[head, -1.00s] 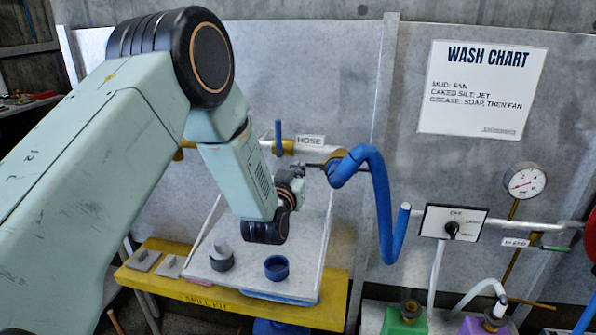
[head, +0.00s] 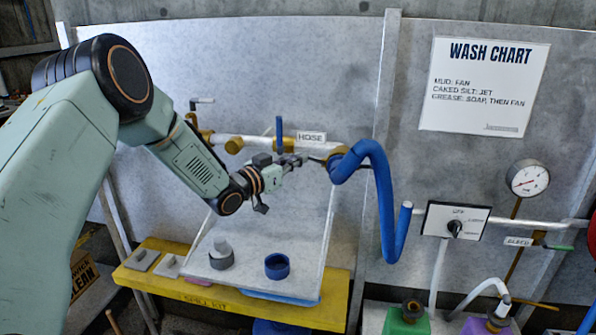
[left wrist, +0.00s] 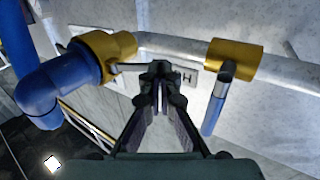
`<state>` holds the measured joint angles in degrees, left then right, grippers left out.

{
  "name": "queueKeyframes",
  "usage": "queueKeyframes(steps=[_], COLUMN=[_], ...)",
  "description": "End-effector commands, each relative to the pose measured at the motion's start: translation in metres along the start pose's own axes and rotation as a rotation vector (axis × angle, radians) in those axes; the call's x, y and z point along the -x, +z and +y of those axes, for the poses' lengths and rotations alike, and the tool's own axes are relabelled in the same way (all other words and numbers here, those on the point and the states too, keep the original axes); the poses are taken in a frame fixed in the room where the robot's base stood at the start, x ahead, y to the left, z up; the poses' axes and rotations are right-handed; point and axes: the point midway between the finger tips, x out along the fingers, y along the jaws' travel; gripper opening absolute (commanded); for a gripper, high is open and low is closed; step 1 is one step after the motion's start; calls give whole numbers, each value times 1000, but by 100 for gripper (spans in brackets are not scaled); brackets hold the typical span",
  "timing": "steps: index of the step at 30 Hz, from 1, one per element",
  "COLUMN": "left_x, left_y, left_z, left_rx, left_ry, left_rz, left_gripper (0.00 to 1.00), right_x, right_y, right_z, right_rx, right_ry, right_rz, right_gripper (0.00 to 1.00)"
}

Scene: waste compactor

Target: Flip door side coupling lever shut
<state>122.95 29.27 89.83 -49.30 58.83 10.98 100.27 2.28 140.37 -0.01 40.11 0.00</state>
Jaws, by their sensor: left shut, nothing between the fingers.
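The hose coupling is a brass collar (head: 338,158) joining the white pipe to the blue hose (head: 386,190). In the left wrist view the brass collar (left wrist: 108,54) is at upper left, with a thin grey lever (left wrist: 128,68) sticking out sideways towards my fingertips. In the head view a lever (head: 317,160) juts left from the collar. My left gripper (head: 300,161) is shut and empty, pointing right just left of the collar. In the left wrist view my left gripper (left wrist: 160,72) has its tips close to the lever's end; I cannot tell whether they touch. My right gripper is out of view.
A blue-handled valve (head: 279,133) stands on the pipe left of the coupling, near my left gripper. Below are a tilted white board (head: 300,225), a blue ring (head: 277,266) and a yellow bench (head: 230,305). A selector panel (head: 455,221) is at right.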

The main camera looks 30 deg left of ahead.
Motion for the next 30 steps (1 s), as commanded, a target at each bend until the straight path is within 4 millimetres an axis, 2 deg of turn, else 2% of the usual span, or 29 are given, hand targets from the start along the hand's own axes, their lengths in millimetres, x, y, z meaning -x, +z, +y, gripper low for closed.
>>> queueKeyframes(steps=[9,21,30], left_x=[-12,-26,-25], left_y=[2,2,1], left_z=[-7,-7,-7], left_rx=[-5,-3,-1], left_ry=[212,220,219], left_rz=[-5,-6,-5], left_gripper=[0,0,0], right_x=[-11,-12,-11], right_y=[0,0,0], right_z=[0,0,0], right_rx=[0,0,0], right_ry=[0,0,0], right_rz=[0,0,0], right_gripper=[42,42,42])
